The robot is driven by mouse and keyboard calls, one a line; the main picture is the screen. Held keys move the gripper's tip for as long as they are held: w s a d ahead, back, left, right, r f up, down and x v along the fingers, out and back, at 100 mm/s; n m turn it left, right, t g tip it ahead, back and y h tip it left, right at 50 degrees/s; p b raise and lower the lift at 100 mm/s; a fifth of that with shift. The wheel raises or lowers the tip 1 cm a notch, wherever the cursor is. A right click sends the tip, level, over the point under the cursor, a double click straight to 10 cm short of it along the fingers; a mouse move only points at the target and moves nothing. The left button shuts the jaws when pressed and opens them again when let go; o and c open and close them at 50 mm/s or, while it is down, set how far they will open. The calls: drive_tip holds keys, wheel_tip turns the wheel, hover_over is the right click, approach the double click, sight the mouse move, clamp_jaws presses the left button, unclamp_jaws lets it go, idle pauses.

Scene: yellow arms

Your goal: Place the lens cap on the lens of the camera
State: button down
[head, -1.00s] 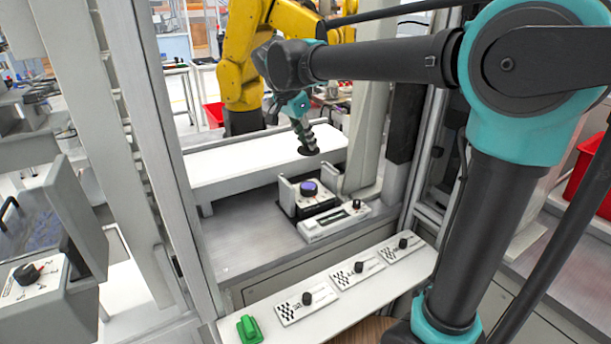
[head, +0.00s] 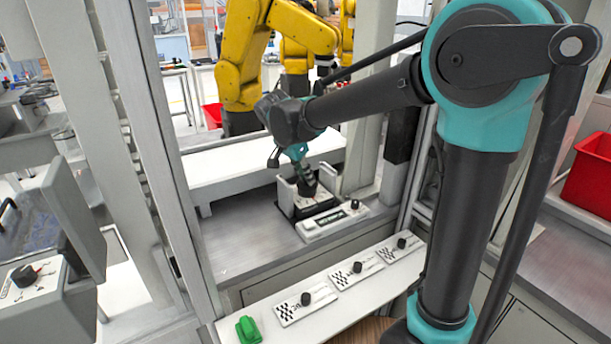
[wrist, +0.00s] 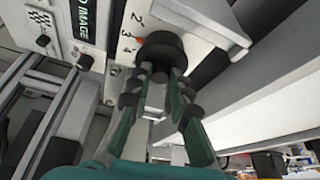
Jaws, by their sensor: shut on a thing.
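The lens cap (wrist: 160,48) is a black round piece at the fingertips of my gripper (wrist: 158,84) in the wrist view. My gripper (head: 306,183) is shut on it and points down over the camera in the head view. The camera (head: 322,197) is a small box with a white top and dark base, standing between grey side plates. Its white face with numbers (wrist: 122,40) shows in the wrist view. The lens is hidden behind the cap and gripper. I cannot tell whether the cap is seated on the lens or just above it.
A white box with a dark display (head: 335,220) stands in front of the camera. A white shelf (head: 235,172) runs behind it. Grey upright frame posts (head: 165,150) flank the opening. A front ledge holds several knob panels (head: 357,268) and a green switch (head: 249,329).

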drive_tip(key=shift+f, duration=0.1)
drive_tip(key=c, duration=1.4)
unclamp_jaws()
drive_tip(key=v, duration=1.2)
